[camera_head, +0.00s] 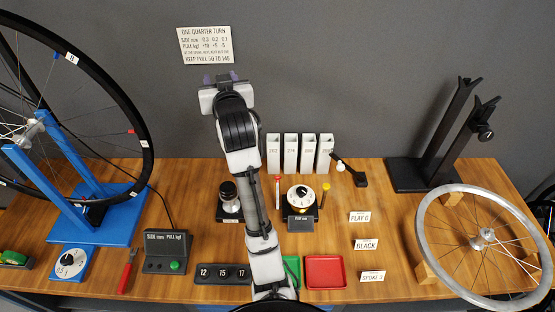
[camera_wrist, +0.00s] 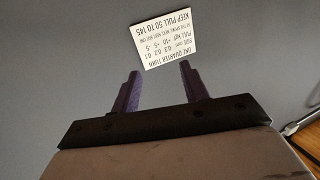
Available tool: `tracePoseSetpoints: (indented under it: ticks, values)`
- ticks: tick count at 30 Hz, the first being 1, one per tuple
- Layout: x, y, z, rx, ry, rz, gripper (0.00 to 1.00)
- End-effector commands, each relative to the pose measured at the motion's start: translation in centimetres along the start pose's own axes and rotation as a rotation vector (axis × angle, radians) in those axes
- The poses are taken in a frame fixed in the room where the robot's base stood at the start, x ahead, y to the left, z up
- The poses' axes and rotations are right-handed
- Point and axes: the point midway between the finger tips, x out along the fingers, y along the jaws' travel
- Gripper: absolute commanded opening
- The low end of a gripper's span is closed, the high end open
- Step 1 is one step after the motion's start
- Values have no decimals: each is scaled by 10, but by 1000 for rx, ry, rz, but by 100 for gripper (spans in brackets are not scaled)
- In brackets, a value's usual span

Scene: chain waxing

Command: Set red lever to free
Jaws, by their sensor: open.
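A slim red-handled item (camera_head: 125,277) lies at the front left of the table, left of the grey "SIDE mm PULL kgf" box (camera_head: 165,265). I cannot tell whether it is the red lever or a loose tool. A thin red-topped upright piece (camera_head: 278,181) stands left of the middle dial (camera_head: 300,194). No "free" marking is readable. My gripper (camera_head: 220,78) is raised high in front of the wall, far from both red items. In the wrist view its purple fingers (camera_wrist: 160,75) are apart with nothing between them.
A wall sign (camera_wrist: 166,38) is beyond the fingers. A spoked wheel in a blue stand (camera_head: 115,225) is at left, a silver rim (camera_head: 428,252) at right. White holders (camera_head: 290,153), a black stand (camera_head: 415,175) and a red tray (camera_head: 325,286) also stand on the table.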

Motion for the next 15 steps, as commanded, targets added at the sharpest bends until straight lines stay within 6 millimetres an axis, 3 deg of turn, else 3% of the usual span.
tracePoseSetpoints:
  ticks: [1,3,7,12,15]
  values:
    - [16,26,21,32,-143,27,45]
    - [35,45,61,81,-362,31,45]
    - [50,61,128,135,-747,28,45]
    - [34,97,190,165,-1170,113,45]
    - [17,122,208,184,-1341,184,45]
